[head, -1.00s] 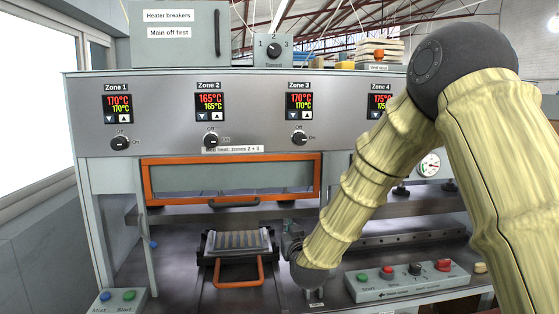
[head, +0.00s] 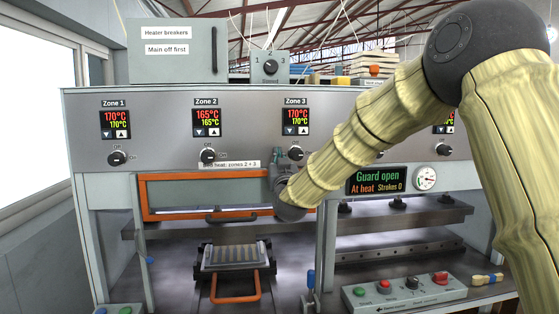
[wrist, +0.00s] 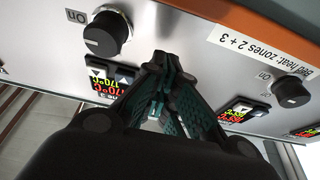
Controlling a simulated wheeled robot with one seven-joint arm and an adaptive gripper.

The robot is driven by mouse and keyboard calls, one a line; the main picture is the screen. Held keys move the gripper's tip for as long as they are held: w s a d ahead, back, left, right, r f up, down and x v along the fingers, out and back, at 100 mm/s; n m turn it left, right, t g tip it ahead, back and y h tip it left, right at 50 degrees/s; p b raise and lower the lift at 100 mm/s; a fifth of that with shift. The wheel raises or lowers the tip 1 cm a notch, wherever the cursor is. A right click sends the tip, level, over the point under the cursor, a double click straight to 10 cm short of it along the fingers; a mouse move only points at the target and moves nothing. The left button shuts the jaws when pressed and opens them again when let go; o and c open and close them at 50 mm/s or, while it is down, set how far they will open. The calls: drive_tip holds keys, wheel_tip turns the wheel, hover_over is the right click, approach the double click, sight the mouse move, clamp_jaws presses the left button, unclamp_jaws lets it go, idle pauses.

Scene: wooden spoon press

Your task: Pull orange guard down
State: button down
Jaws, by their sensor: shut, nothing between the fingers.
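The orange guard (head: 146,196) is a rectangular orange frame around a grey-green panel on the press front, with a dark handle (head: 232,214) at its lower edge. It sits above the bed opening. An orange strip (wrist: 262,25) shows there, apart from the fingertips. A display (head: 376,181) reads "Guard open".
A tray (head: 235,257) with an orange handle (head: 235,298) lies under the guard. A blue-handled lever (head: 311,281) stands at lower right of the tray. A button box (head: 404,291) is further right.

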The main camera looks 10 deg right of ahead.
drive_tip(key=p+x, duration=0.1)
drive_tip(key=x, duration=0.2)
drive_tip(key=shift+w+r, duration=0.2)
drive_tip(key=shift+w, duration=0.1)
wheel_tip(320, 180, down, 4)
drive_tip(key=shift+s+f+p, duration=0.15)
drive_tip(key=shift+f+p, duration=0.05)
drive_tip(key=shift+p, duration=0.75)
wheel_tip(320, 180, down, 28)
drive_tip(key=b, duration=1.9)
drive_tip(key=shift+s, duration=0.1)
